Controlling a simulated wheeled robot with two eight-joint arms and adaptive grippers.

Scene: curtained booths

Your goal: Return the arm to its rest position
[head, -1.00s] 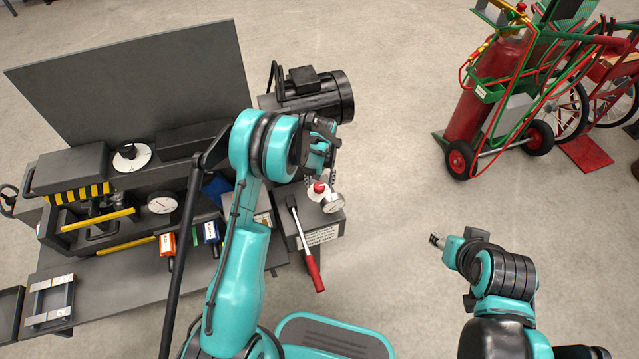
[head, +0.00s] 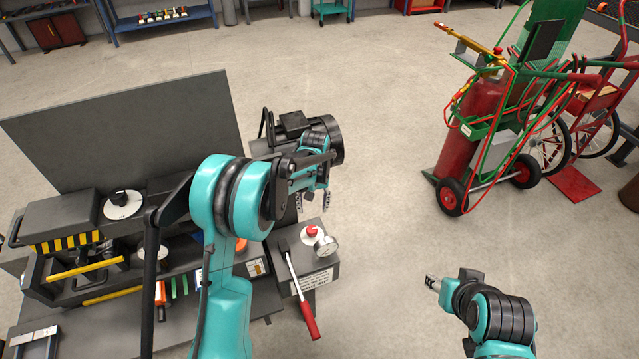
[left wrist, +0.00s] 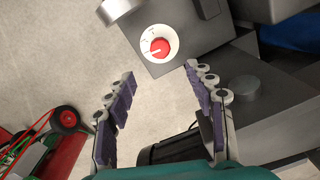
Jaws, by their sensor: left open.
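My left arm comes in from the left in the head view. Its gripper (head: 312,198) hangs open and empty above the bench's right end, just behind a red knob (head: 312,231) on a grey box. In the left wrist view the two fingers (left wrist: 158,95) are spread wide with nothing between them, and the red knob (left wrist: 159,46) on its white dial lies beyond the fingertips. My right arm shows at the lower right of the head view, with its gripper (head: 432,283) over bare floor. Its jaws are too small to read.
A grey machine bench (head: 250,297) fills the left, with an upright panel (head: 130,125) behind. A black motor (head: 322,135) and a red-handled lever (head: 300,290) are near my left gripper. A gas-cylinder cart (head: 470,135) stands at the right. The middle floor is clear.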

